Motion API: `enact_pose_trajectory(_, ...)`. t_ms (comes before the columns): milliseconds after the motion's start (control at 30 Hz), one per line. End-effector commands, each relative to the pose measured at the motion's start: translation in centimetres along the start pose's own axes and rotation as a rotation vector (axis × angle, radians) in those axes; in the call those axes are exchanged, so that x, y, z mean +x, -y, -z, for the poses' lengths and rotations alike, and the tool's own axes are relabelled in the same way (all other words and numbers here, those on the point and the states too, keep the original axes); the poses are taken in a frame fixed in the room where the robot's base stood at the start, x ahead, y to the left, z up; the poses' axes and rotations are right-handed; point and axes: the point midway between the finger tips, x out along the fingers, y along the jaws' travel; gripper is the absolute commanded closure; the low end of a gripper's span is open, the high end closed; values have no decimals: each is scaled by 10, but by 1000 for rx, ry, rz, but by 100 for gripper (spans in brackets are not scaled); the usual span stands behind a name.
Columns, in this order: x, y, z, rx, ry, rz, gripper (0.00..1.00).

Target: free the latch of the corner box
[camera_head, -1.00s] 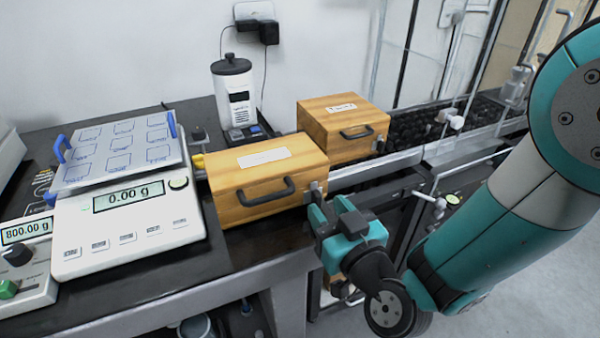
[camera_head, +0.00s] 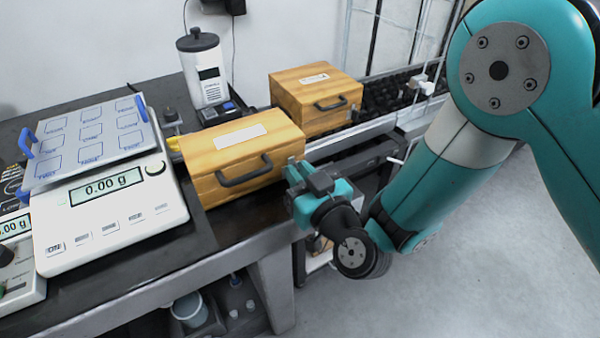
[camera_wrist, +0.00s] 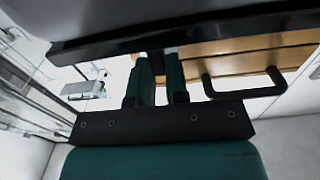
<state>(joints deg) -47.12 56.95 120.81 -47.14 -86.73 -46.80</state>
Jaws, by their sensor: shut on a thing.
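The corner box (camera_head: 240,157) is a wooden case with a white label and a dark handle, standing near the front edge of the dark table. It shows from close up at the upper right of the wrist view, with its dark handle (camera_wrist: 245,92). My gripper (camera_head: 291,174) is at the right end of the box's front, by the latch. In the wrist view my gripper's two fingers (camera_wrist: 160,72) are close together, shut on the latch. The latch itself is mostly hidden by the fingers, so its position cannot be told.
A second wooden box (camera_head: 315,98) stands behind, near a roller conveyor (camera_head: 395,92). A white scale (camera_head: 105,208) reading 0.00 g is at the left. A white device with a dark lid (camera_head: 203,75) stands behind the box. Open floor (camera_head: 470,260) lies at the right.

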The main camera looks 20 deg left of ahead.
Motion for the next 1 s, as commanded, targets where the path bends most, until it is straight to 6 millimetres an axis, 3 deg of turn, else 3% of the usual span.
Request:
enact_pose_trajectory(267,0,-2,0,93,0,-1,100)
enact_pose_trajectory(1000,0,-8,-3,591,0,-1,100)
